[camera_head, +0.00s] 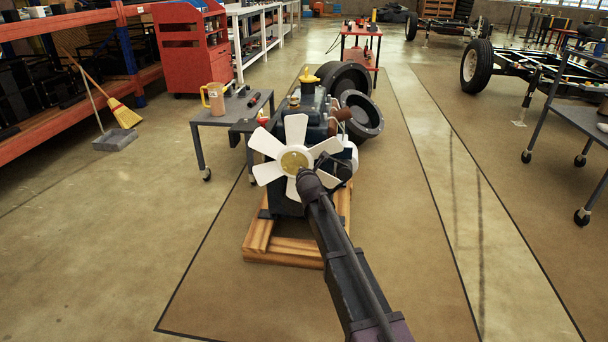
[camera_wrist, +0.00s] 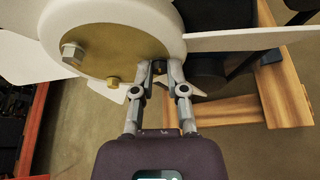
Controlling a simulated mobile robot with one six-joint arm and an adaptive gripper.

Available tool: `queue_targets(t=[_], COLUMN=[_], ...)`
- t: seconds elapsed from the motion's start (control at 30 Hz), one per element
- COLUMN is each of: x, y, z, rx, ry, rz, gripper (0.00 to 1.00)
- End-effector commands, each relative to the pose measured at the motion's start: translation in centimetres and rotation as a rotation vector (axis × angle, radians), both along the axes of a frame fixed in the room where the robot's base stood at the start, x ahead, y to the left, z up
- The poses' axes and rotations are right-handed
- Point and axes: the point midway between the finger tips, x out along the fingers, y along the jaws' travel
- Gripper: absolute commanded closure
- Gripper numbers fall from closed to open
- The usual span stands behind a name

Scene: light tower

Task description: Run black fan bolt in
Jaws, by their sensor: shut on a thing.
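A white fan (camera_head: 269,145) with a brass hub plate (camera_head: 293,159) is on the front of an engine. In the wrist view the brass plate (camera_wrist: 112,50) carries a silver hex bolt (camera_wrist: 72,52) and a brass-coloured bolt (camera_wrist: 113,82). My gripper (camera_wrist: 160,70) is at the plate's lower right edge, its fingertips close together on a small dark piece, the black fan bolt (camera_wrist: 159,67). The fingers hide most of it, and I cannot tell how deep it sits. In the head view my gripper (camera_head: 309,183) covers the hub's lower right side.
The engine stands on a wooden pallet (camera_head: 283,250). A grey cart (camera_head: 222,112) with a jug is behind it on the left. A dark trolley (camera_head: 570,125) stands at the right. The floor around the pallet is clear.

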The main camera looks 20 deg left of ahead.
Motion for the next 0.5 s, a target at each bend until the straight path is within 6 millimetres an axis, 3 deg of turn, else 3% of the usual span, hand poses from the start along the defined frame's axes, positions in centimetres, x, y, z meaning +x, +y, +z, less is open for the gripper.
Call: queue_targets(t=[0.5], x=[-0.32], y=[-0.34], z=[-0.52], rx=[0.393], ry=[0.102], rz=[-0.001], gripper=[1.00])
